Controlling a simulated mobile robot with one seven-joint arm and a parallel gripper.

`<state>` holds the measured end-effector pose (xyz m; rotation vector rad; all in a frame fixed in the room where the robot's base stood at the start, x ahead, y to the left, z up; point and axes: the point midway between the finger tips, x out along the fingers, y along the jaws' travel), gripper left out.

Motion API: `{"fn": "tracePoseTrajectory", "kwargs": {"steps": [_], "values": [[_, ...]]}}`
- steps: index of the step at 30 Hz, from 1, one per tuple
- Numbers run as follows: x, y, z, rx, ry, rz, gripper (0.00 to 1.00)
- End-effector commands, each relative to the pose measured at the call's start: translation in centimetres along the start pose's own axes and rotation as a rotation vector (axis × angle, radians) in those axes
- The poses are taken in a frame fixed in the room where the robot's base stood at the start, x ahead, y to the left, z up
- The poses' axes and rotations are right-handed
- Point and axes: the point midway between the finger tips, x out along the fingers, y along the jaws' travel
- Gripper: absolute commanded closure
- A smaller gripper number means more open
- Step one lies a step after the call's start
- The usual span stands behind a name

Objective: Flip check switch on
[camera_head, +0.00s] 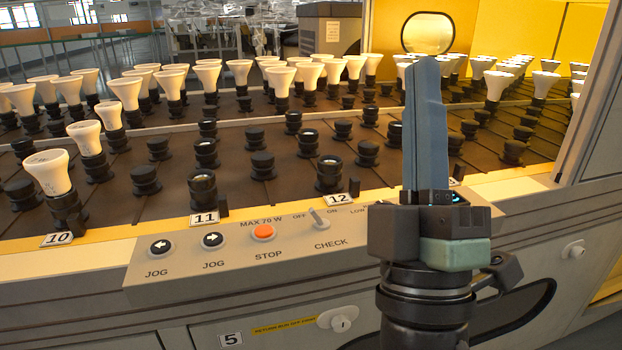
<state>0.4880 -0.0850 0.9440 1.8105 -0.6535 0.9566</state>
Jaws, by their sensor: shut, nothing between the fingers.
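The check switch (319,217) is a small pale toggle lever on the sloped grey control panel (180,287). OFF is printed to its left, ON to its upper right and CHECK below it. The lever leans to the upper left, toward the OFF side. My gripper (424,75) is at the right of the picture, pointing up, with its long blue-grey fingers shut together and empty. It is to the right of the switch and apart from it in the picture. My gripper and wrist cover the right part of the panel and its labels.
Left of the switch on the panel are an orange STOP button (263,233) and two black JOG buttons (213,240). Behind, a dark rack (110,215) carries several sockets and white bulbs (48,172). A lamp-numbered edge borders the panel. Space in front of the panel's left part is clear.

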Motion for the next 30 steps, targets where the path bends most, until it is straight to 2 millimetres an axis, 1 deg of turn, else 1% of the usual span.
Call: {"fn": "tracePoseTrajectory", "kwargs": {"steps": [1, 5, 9, 14, 17, 21, 25, 27, 30], "values": [[1.4, 0.1, -0.1, -0.057, 0.016, -0.032, 1.00], [1.9, -1.3, -0.1, -0.204, 0.079, -0.121, 1.00], [1.8, -3.3, 0.1, -0.340, 0.153, -0.242, 1.00], [0.6, -6.0, 0.6, -0.466, 0.247, -0.407, 1.00], [-0.8, -7.7, 1.0, -0.524, 0.309, -0.523, 1.00], [-3.6, -9.7, 1.6, -0.579, 0.400, -0.697, 1.00], [-7.0, -11.0, 2.0, -0.596, 0.481, -0.857, 1.00], [-8.8, -11.4, 2.1, -0.595, 0.519, -0.934, 1.00], [-11.1, -11.8, 2.2, -0.588, 0.563, -1.020, 1.00]]}}
